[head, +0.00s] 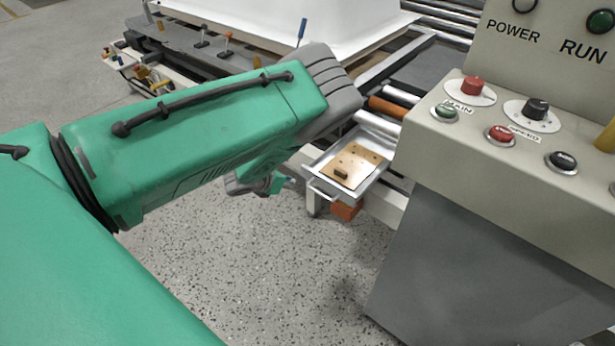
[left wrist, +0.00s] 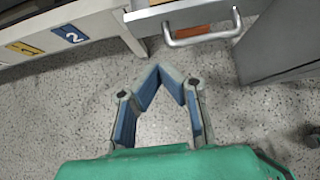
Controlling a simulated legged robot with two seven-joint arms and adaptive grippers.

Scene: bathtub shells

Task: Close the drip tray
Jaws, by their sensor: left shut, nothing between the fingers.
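The drip tray (head: 316,170) is a shallow metal tray that sticks out from under the roller line, left of the control console. A brown sheet with a small dark piece lies in it. Its bar handle (head: 322,194) faces the open floor. In the left wrist view the handle (left wrist: 202,40) is at the top, on the tray's front. My left gripper (head: 284,182) is partly hidden by my arm, just left of the tray and apart from it. In the left wrist view my left gripper (left wrist: 159,70) is shut and empty, its tips meeting below and left of the handle. My right gripper is not in view.
The control console (head: 480,215) with its buttons stands close on the right of the tray. A white tub shell (head: 300,20) sits on the line behind. An orange block (head: 346,210) is below the tray. The speckled floor (head: 270,270) in front is clear.

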